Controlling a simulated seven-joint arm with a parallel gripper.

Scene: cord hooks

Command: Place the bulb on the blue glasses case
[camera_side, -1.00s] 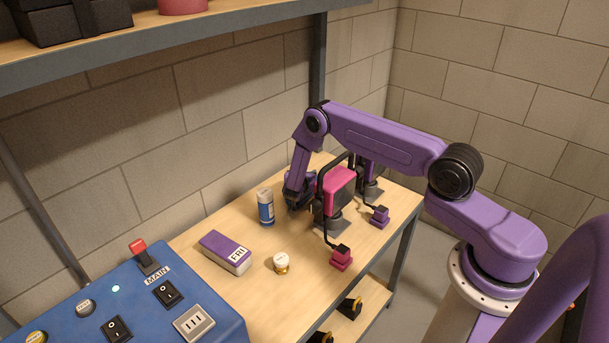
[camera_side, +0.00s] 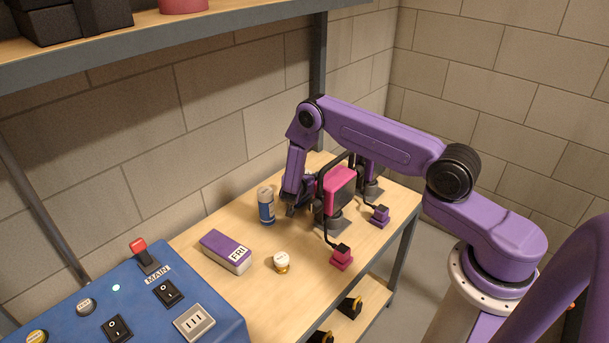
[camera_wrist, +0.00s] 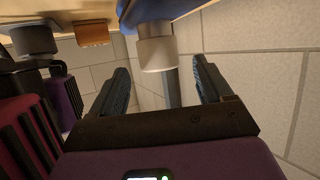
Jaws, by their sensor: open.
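The bulb (camera_side: 281,261), a small white round thing with a gold base, stands on the wooden table. I see no clearly blue glasses case. A purple and pale box marked FRI (camera_side: 224,248) lies left of the bulb. My gripper (camera_side: 291,211) is low over the table, behind the bulb and just right of a blue bottle with a pale cap (camera_side: 266,208). In the wrist view, my open fingers (camera_wrist: 161,88) are empty. The bottle's white cap (camera_wrist: 157,53) shows beyond them, upside down. The bulb is not clearly seen in the wrist view.
A magenta device (camera_side: 338,190) on a stand, with a black cord, is close right of my gripper. Magenta (camera_side: 341,257) and purple (camera_side: 380,216) plugs lie near the table's right edge. A blue switch panel (camera_side: 140,300) is at front left. The tabletop around the bulb is clear.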

